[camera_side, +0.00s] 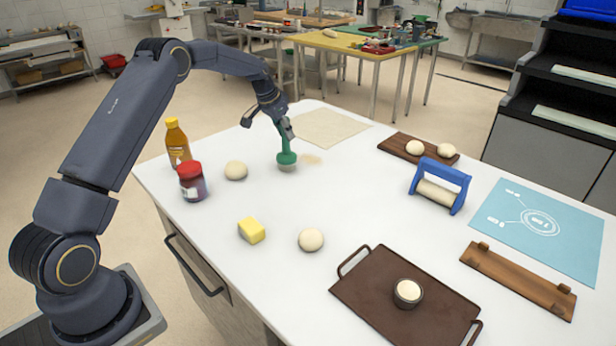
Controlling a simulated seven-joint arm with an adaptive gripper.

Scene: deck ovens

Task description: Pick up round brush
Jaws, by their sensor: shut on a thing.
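The fingertips are small in this view and partly merge with the brush's green handle. The bristle end is at or very near the worktop; I cannot tell whether it touches.
A dough ball (236,170), red-lidded jar (192,181) and amber bottle (177,144) stand left of the brush. Butter (251,230) and another dough ball (311,239) are nearer. A beige sheet (328,127) lies behind. A blue-framed roller (440,185) and brown tray (360,289) are right.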

